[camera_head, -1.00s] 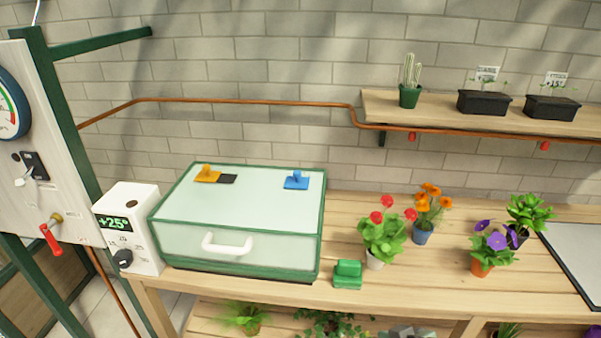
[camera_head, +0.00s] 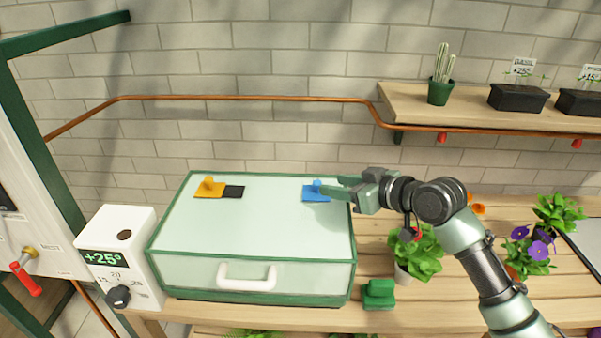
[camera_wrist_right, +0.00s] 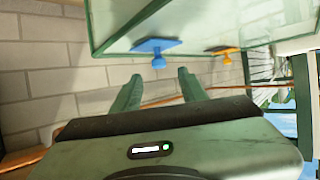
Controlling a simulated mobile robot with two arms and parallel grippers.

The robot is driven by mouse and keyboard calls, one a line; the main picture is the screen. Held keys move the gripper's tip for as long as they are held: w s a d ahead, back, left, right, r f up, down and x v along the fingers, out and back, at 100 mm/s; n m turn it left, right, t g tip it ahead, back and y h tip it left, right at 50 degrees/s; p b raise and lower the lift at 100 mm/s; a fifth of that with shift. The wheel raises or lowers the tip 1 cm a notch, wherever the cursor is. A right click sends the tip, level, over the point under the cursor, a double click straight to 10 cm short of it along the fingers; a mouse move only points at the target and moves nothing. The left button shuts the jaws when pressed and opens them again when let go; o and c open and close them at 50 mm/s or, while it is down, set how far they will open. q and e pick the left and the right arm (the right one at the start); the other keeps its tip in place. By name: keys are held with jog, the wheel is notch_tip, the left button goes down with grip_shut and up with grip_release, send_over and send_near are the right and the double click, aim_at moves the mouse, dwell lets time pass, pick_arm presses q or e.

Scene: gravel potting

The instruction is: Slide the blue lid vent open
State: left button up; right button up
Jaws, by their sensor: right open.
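The blue lid vent (camera_head: 312,194) is a flat blue slide with an upright knob, on the right of the propagator's pale lid (camera_head: 270,222). No dark opening shows beside it. In the right wrist view the blue vent (camera_wrist_right: 157,45) appears upside down, its knob just beyond and between the fingertips. My right gripper (camera_head: 328,187) reaches in from the right, its fingers open at the blue knob. In the wrist view my right gripper (camera_wrist_right: 159,77) is empty, and I cannot tell whether it touches the knob. My left gripper is not in view.
An orange vent (camera_head: 209,190) with a black opening (camera_head: 234,192) lies on the lid's left. A white thermostat box (camera_head: 117,258) stands left of the case. A green block (camera_head: 379,293) and potted flowers (camera_head: 420,258) are at the right. A copper pipe (camera_head: 240,98) crosses the wall.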

aim_at(319, 183)
jog(key=p+x, duration=0.1)
jog(key=x, duration=0.1)
jog(key=shift+w+a+f, duration=0.1)
jog(key=shift+w+a, duration=0.1)
jog(key=x, duration=0.2)
jog(key=shift+w+a+f, duration=0.15)
jog(key=shift+w+a, duration=0.05)
jog(key=shift+a, duration=0.05)
jog(key=shift+w+a+f, duration=0.1)
jog(key=shift+w, duration=0.1)
grip_shut()
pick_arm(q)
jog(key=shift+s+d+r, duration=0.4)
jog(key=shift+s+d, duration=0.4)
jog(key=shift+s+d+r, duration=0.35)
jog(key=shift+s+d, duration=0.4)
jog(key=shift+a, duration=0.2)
